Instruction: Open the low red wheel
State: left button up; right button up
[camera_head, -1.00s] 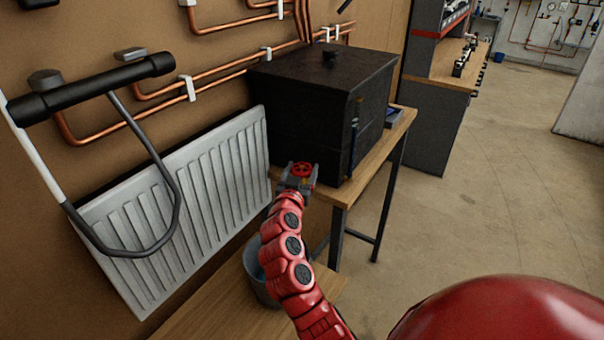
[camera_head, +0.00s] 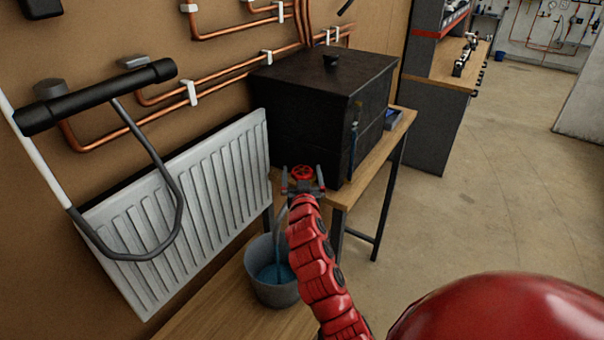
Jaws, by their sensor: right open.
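The low red wheel (camera_head: 302,172) is small and round and sits in front of the black box, near the bench's left end. My right gripper (camera_head: 303,181) is at the wheel with its two dark fingers spread, one on each side. I cannot tell whether either finger touches the wheel. My red right arm comes up from the bottom and hides what lies under the wheel. My left gripper is not in view.
A grey bucket (camera_head: 272,288) with blue liquid stands on a low wooden surface (camera_head: 205,318); a thin pale curved line runs down into it. A white radiator (camera_head: 180,205) is left, a black box (camera_head: 315,115) behind. The floor at right is clear.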

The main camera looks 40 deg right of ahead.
jog(key=p+v, duration=0.3)
jog(key=v, duration=1.4)
jog(key=shift+s+a, duration=0.15)
